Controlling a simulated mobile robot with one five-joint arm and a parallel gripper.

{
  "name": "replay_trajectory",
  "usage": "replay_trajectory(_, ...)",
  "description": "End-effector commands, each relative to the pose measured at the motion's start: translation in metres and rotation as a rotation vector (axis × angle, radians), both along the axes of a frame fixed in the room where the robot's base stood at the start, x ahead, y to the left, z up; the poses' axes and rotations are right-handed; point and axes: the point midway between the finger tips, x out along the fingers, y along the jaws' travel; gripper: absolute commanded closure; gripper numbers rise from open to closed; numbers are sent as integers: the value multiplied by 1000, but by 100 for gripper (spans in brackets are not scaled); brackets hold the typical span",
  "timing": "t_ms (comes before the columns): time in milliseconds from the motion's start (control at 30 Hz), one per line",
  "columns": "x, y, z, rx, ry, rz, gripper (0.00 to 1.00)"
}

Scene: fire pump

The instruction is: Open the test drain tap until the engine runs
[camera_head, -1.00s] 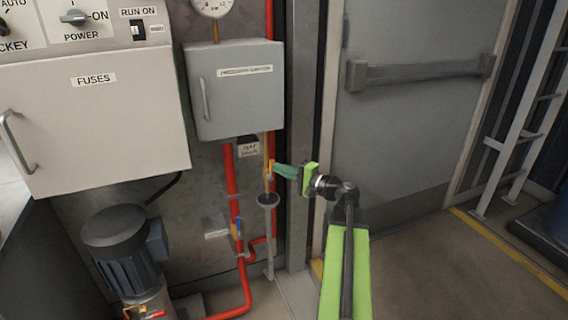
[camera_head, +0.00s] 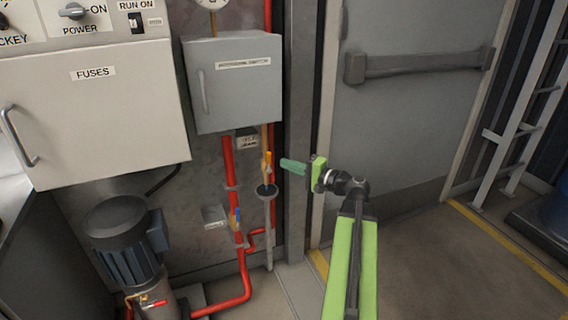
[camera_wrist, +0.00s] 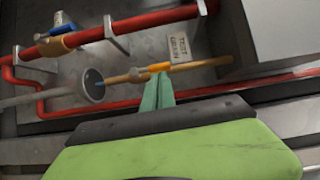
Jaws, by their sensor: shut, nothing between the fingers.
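The test drain tap (camera_head: 267,163) is a small orange-yellow lever on a thin brass pipe, above a grey funnel (camera_head: 267,191). Its lever appears upright, roughly in line with the pipe. In the wrist view the tap (camera_wrist: 172,68) lies just beyond my fingertips, beside the "TEST DRAIN" label (camera_wrist: 180,46). My gripper (camera_head: 283,164), with green-teal fingers, is shut and empty just right of the tap. A small gap shows between them in the head view. In the wrist view the fingertips (camera_wrist: 158,76) overlap the pipe's edge, so contact there is unclear.
Red pipes (camera_head: 229,165) run behind and left of the tap, with a blue-handled valve (camera_head: 236,217) lower down. A grey box (camera_head: 238,95) hangs above. A motor (camera_head: 122,245) stands left. A grey door (camera_head: 415,120) is right, with free floor before it.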

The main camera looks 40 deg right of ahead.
Motion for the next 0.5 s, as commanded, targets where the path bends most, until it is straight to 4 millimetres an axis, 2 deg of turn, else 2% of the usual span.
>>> replay_trajectory(100, -33, -9, -1, 0, 0, -3, 100)
replay_trajectory(300, -76, -21, -2, 0, 0, 0, 100)
replay_trajectory(500, -94, -27, -2, 0, 0, 2, 100)
